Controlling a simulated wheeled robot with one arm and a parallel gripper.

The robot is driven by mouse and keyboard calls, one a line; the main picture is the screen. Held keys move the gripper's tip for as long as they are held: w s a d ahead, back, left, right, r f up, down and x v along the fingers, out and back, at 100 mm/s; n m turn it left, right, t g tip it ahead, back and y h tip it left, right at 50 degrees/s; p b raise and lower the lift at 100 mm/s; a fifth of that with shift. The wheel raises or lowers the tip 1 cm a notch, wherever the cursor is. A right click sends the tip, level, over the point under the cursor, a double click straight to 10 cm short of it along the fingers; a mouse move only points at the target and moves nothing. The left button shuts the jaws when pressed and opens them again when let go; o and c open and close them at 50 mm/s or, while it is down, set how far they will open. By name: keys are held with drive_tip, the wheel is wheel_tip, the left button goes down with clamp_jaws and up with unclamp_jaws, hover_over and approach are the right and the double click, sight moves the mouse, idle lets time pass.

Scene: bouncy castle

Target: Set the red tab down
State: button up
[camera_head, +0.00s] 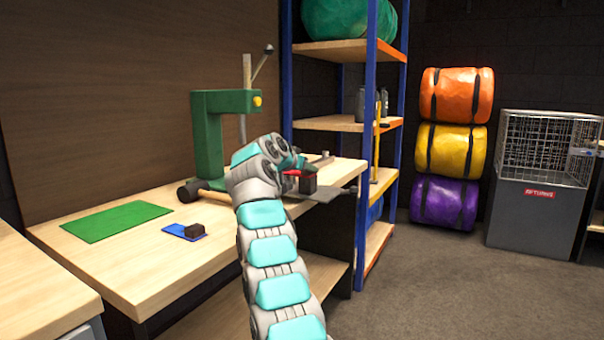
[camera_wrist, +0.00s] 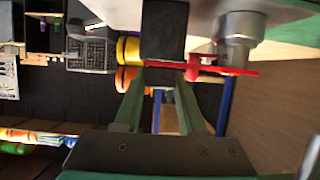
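The red tab shows in the wrist view (camera_wrist: 238,69) as a thin red strip with a dark block (camera_wrist: 165,30) on it. It also shows in the head view (camera_head: 300,173), beside the end of my arm. My gripper (camera_wrist: 163,70) has its two fingertips at the sides of the dark block and appears shut on it. The red strip reaches right, close to a metal cylinder (camera_wrist: 240,32); I cannot tell whether they touch. In the head view the gripper is mostly hidden behind my arm, over the bench's right end near a grey plate (camera_head: 322,195).
A green press (camera_head: 207,140) stands at the back of the wooden bench (camera_head: 150,262). A mallet (camera_head: 190,191) lies by it. A blue tab (camera_head: 174,229) with a dark block and a green mat (camera_head: 117,221) lie on the left. A shelf rack (camera_head: 350,124) stands behind the bench's right end.

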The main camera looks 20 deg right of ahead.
clamp_jaws()
idle(0.3)
